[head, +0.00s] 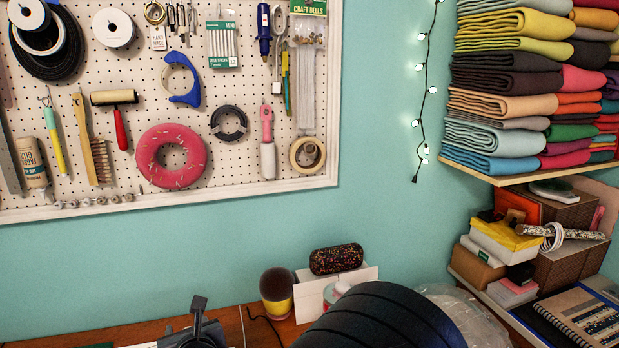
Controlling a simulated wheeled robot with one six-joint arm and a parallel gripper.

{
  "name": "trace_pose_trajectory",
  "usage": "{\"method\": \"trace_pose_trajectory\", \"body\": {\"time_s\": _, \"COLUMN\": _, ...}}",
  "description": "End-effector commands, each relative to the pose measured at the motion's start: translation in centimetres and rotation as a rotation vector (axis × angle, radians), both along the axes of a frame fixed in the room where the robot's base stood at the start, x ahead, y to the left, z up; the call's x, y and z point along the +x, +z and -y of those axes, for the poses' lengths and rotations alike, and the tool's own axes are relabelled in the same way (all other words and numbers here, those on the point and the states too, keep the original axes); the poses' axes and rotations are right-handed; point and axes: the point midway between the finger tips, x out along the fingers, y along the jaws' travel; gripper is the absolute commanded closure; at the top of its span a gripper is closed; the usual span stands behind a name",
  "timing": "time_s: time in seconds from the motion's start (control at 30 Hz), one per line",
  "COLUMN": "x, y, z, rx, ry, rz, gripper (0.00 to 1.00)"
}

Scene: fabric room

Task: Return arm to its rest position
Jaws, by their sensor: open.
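My gripper is not in this head view, and I cannot see the pose of my arm. A large black ribbed rounded shape (385,318) rises at the bottom edge, right of the middle. I cannot tell what it is. It hides part of the wooden desk (140,333) behind it.
A white pegboard (215,75) with hanging tools covers the left wall. A shelf of folded fabrics (510,95) juts out at the right, above stacked boxes (505,240).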

Motion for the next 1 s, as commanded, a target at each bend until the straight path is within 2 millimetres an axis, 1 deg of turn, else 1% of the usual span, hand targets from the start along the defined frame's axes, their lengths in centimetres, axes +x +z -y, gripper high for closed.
{"method": "trace_pose_trajectory", "body": {"time_s": 0.03, "x": 0.0, "y": 1.1, "z": 0.0, "rx": -0.001, "ry": 0.0, "rz": 0.0, "gripper": 0.5}}
{"method": "trace_pose_trajectory", "body": {"time_s": 0.1, "x": 0.0, "y": 1.7, "z": 0.0, "rx": 0.0, "ry": 0.0, "rz": 0.0, "gripper": 0.5}}
{"method": "trace_pose_trajectory", "body": {"time_s": 0.17, "x": 0.0, "y": 2.1, "z": 0.0, "rx": -0.001, "ry": 0.0, "rz": -0.001, "gripper": 0.5}}
{"method": "trace_pose_trajectory", "body": {"time_s": 0.23, "x": 0.1, "y": 2.0, "z": -0.1, "rx": -0.002, "ry": 0.0, "rz": -0.002, "gripper": 0.5}}
{"method": "trace_pose_trajectory", "body": {"time_s": 0.6, "x": 0.1, "y": 5.1, "z": -0.1, "rx": 0.002, "ry": 0.0, "rz": 0.0, "gripper": 0.5}}
{"method": "trace_pose_trajectory", "body": {"time_s": 1.0, "x": 0.1, "y": 5.2, "z": -0.1, "rx": 0.001, "ry": 0.0, "rz": 0.001, "gripper": 0.5}}
